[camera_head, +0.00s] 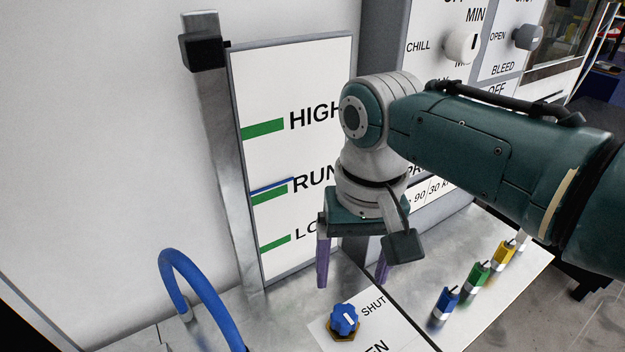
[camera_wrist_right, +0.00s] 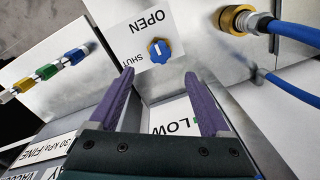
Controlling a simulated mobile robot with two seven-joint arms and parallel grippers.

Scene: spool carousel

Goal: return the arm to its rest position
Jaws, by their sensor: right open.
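My right gripper (camera_head: 352,268) hangs from the arm that comes in from the right, above the metal bench top. Its two purple fingers are apart with nothing between them. They also show spread in the right wrist view (camera_wrist_right: 162,95). A blue knob (camera_head: 344,319) on a brass-coloured base sits on a white plate marked SHUT, below the gripper and apart from it. In the right wrist view the blue knob (camera_wrist_right: 159,51) lies beyond the fingertips, between the words OPEN and SHUT. My left gripper is not in view.
A gauge board (camera_head: 300,130) marked HIGH, RUN and LOW stands behind the gripper. A blue hose (camera_head: 195,278) arches at left. Blue (camera_head: 445,303), green (camera_head: 476,276) and yellow (camera_head: 502,252) connectors stand at right. A panel with a white CHILL knob (camera_head: 461,45) is behind the arm.

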